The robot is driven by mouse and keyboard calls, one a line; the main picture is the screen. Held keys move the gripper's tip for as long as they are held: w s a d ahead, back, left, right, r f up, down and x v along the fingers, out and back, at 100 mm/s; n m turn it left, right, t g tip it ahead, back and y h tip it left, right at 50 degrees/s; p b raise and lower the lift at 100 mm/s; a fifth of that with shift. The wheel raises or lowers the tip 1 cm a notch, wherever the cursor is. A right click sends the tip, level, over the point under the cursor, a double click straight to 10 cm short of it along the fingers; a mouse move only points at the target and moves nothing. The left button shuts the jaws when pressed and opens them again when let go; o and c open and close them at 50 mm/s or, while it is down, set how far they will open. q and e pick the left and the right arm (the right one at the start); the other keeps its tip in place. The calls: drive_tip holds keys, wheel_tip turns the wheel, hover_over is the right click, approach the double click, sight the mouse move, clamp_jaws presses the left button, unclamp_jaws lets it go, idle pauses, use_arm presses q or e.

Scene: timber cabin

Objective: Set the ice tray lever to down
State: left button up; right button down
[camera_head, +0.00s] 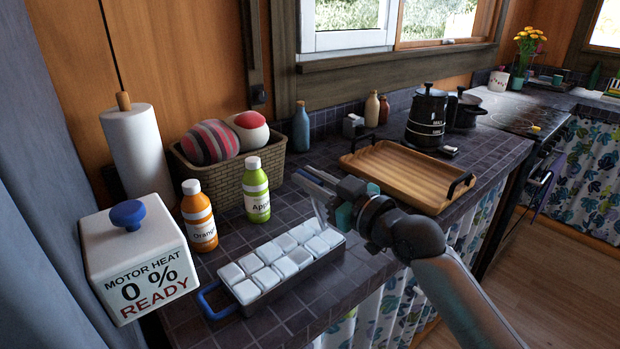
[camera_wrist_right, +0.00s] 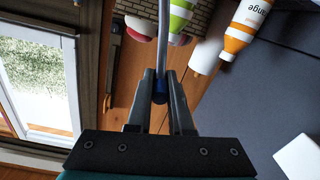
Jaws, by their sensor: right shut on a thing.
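The ice tray (camera_head: 322,262) sits on the dark tiled counter, filled with several white ice cubes. A blue loop handle (camera_head: 212,303) is at its near left end. A thin pale lever (camera_head: 318,212) stands up steeply from the tray's far right end to my right gripper (camera_head: 318,184). In the right wrist view the lever shows as a light grey rod (camera_wrist_right: 164,35) with a dark blue part between the fingertips. My right gripper (camera_wrist_right: 160,90) is shut on it. The fingers partly hide the lever's end. My left gripper is not in view.
Orange (camera_head: 198,220) and green (camera_head: 256,190) bottles and a wicker basket (camera_head: 228,180) stand behind the tray. A white box with a blue knob (camera_head: 140,255) stands left. A wooden tray (camera_head: 405,175) and black kettle (camera_head: 427,118) are right.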

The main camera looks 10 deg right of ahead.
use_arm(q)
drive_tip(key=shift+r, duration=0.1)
use_arm(e)
drive_tip(key=shift+a, duration=0.1)
drive_tip(key=n, duration=0.1)
drive_tip(key=n+p, duration=0.3)
drive_tip(key=n, duration=0.6)
hover_over(268, 267)
drive_tip(key=f, duration=0.8)
drive_tip(key=shift+w+d+f, duration=0.2)
drive_tip(key=shift+d+f, duration=0.05)
drive_tip(key=shift+d, duration=0.05)
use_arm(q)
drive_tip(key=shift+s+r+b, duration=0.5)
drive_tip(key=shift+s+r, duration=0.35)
use_arm(e)
drive_tip(key=shift+s+a+f+n, duration=0.15)
drive_tip(key=shift+f+n, duration=0.55)
drive_tip(key=shift+f, duration=0.05)
drive_tip(key=shift+s+a+f+n, duration=0.1)
drive_tip(key=shift+a+f+n, duration=0.05)
drive_tip(key=shift+f+n, duration=0.55)
drive_tip(key=shift+f, duration=0.1)
drive_tip(key=c, duration=0.8)
unclamp_jaws()
